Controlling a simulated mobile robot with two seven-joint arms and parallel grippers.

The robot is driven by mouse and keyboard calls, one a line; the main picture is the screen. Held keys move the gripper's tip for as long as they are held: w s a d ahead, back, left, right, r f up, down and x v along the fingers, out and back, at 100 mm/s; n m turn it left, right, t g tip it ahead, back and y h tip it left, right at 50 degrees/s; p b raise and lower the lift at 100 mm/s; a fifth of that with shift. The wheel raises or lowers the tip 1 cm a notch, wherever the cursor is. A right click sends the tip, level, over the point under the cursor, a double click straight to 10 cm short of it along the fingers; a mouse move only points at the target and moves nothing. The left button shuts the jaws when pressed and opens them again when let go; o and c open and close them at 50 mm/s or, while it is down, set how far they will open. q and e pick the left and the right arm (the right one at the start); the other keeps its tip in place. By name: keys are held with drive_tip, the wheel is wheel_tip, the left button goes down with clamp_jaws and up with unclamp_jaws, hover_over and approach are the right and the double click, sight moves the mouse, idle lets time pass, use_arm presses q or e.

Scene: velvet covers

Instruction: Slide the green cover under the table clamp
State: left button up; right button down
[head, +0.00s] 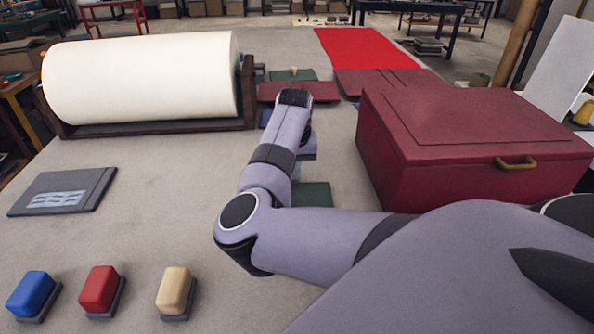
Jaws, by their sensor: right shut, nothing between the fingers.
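A flat green piece (312,194) lies on the table, partly hidden behind my right forearm and left of the dark red box. Another flat green piece (307,74) lies farther back, with a small tan object (293,70) on it. I cannot tell which is the green cover, and I cannot clearly make out the table clamp. My right arm reaches in from the lower right and bends forward. My right gripper (304,152) is mostly hidden behind the forearm, near the closer green piece; it is shut and empty. My left gripper is out of view.
A large white roll (145,80) in a dark cradle stands at left. The dark red box (465,135) with a brass handle stands at right. Dark red covers (385,82) and a bright red cloth (365,48) lie behind. Blue, red and tan blocks stand in front.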

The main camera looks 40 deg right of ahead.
sight(294, 191)
drive_tip(key=shift+s+a, duration=1.5)
drive_tip(key=shift+s, duration=0.15)
drive_tip(key=shift+s+a+f, duration=0.1)
drive_tip(key=shift+s+a, duration=0.2)
drive_tip(key=shift+w+d+r, duration=0.1)
drive_tip(key=shift+w+r, duration=0.05)
drive_tip(key=shift+r, duration=1)
drive_tip(key=shift+w+d+r, duration=0.1)
drive_tip(key=shift+r, duration=1)
drive_tip(key=shift+w+d+r, duration=0.1)
drive_tip(key=shift+w+r, duration=0.05)
drive_tip(key=shift+r, duration=1)
drive_tip(key=shift+d+r, duration=0.15)
drive_tip(key=shift+r, duration=0.05)
